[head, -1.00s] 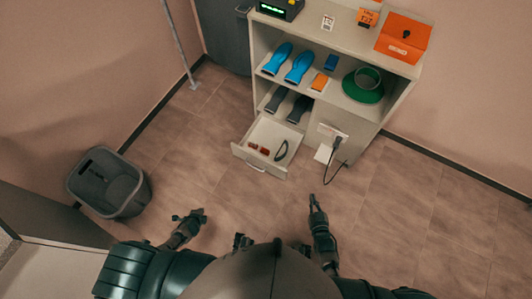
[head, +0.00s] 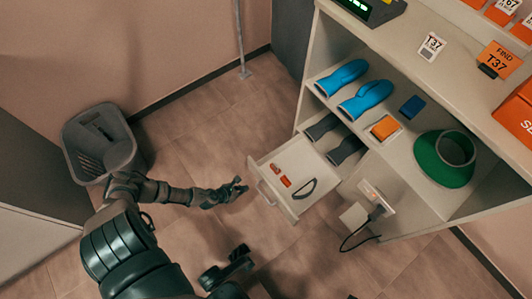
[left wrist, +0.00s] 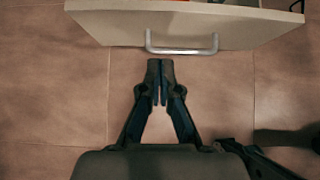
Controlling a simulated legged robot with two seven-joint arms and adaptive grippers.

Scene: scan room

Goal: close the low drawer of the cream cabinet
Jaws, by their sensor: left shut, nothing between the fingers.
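The low drawer (head: 290,205) of the cream cabinet (head: 310,70) is pulled out at the lower left of the cabinet. Small red-orange items and a dark curved item lie in it. My left gripper (head: 238,187) is shut and empty, just in front of the drawer front at its left. In the left wrist view the shut fingertips (left wrist: 160,70) point at the drawer front (left wrist: 120,28), just short of its metal bar handle (left wrist: 182,50), with a small gap. A dark part of mine shows at the bottom of the head view; I cannot tell whether it is my right gripper.
Blue shoe-like items (head: 362,102), an orange box (head: 384,127) and a green ring-shaped item (head: 445,158) stand on the shelf. A plug with a dark cable (head: 375,212) hangs right of the drawer. A grey bin (head: 100,145) stands at left.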

